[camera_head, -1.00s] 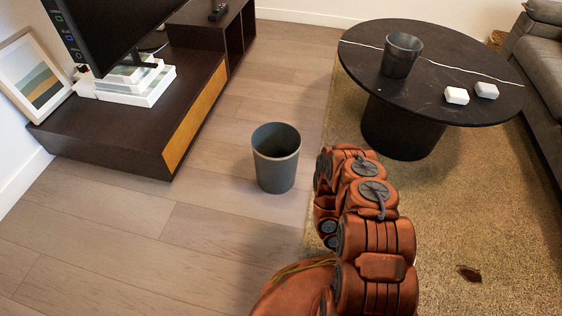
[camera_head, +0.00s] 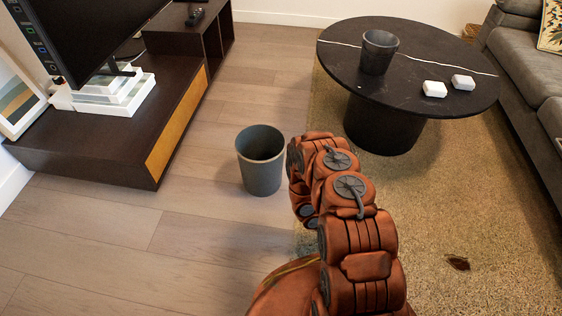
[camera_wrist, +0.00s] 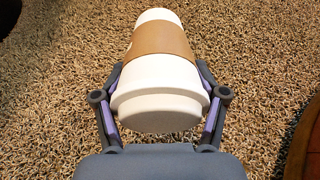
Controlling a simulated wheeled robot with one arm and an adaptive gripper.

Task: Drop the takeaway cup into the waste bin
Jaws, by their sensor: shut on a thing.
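The takeaway cup (camera_wrist: 160,85), white with a brown sleeve, is held between the fingers of my gripper (camera_wrist: 161,108) in the wrist view. Its wide rimmed end is nearest the wrist, and shag rug lies beyond it. In the head view my arm hides the gripper and the cup. The waste bin (camera_head: 261,162), a grey open-topped bucket, stands upright on the wood floor just left of my arm. Its inside is dark, and its bottom cannot be seen.
A round black table (camera_head: 440,105) stands at the back right with a dark cup-like vessel (camera_head: 379,52) and two white blocks (camera_head: 434,89) on it. A low TV cabinet (camera_head: 120,150) is at left, a grey sofa (camera_head: 530,65) at right. Floor in front of the bin is clear.

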